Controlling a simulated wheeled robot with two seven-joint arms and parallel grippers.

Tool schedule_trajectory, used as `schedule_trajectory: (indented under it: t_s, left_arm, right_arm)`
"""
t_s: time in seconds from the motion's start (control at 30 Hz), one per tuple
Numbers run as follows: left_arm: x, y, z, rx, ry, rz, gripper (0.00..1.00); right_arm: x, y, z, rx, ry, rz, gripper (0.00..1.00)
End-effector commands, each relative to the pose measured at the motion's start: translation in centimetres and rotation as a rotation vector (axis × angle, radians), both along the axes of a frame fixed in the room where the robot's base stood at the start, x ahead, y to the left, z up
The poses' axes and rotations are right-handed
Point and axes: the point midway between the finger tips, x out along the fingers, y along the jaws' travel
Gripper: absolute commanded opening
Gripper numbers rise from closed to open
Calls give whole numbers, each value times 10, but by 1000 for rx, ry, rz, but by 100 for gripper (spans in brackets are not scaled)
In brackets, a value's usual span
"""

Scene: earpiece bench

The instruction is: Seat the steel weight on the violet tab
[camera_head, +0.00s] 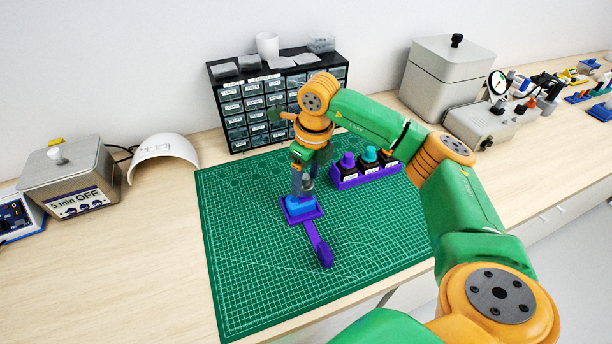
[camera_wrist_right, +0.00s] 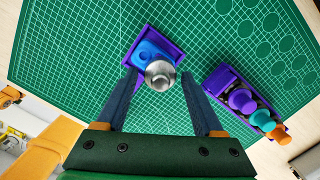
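The steel weight (camera_wrist_right: 160,75), a round shiny piece, shows in the wrist view over a blue block (camera_wrist_right: 145,52) in a square violet tray (camera_wrist_right: 172,42). In the head view the blue block (camera_head: 299,205) sits in this tray, and a violet strip (camera_head: 317,240) runs from it toward the front, ending in a raised violet piece (camera_head: 326,256). I cannot tell which violet part is the tab. My right gripper (camera_head: 303,187) points down above the tray; its fingers are apart, with the weight between their tips and visible gaps at its sides. My left gripper is not in view.
A violet rack (camera_head: 365,176) with several capped bottles stands right of the tray on the green mat (camera_head: 260,290). A drawer cabinet (camera_head: 240,110) stands behind. A grey heater box (camera_head: 70,180) is at left. The mat's front and left are clear.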

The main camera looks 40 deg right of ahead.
Motion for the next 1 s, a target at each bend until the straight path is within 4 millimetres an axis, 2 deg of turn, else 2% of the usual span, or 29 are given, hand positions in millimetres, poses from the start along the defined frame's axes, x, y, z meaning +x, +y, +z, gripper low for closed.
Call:
schedule_trajectory:
  t_s: [0.33, 0.43, 0.6, 0.7, 1.0]
  left_arm:
    - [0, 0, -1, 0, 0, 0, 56]
    - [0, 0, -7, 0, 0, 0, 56]
    - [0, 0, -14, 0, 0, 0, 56]
    - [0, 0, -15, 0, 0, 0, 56]
    - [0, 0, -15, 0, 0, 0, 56]
  right_arm:
    - [0, 0, 1, -1, -1, 0, 86]
    - [0, 0, 15, 1, -6, 0, 86]
    - [-5, -2, 51, 1, -6, 0, 86]
    - [-6, -2, 65, 1, -3, 0, 86]
    - [-8, -3, 71, 0, 0, 0, 86]
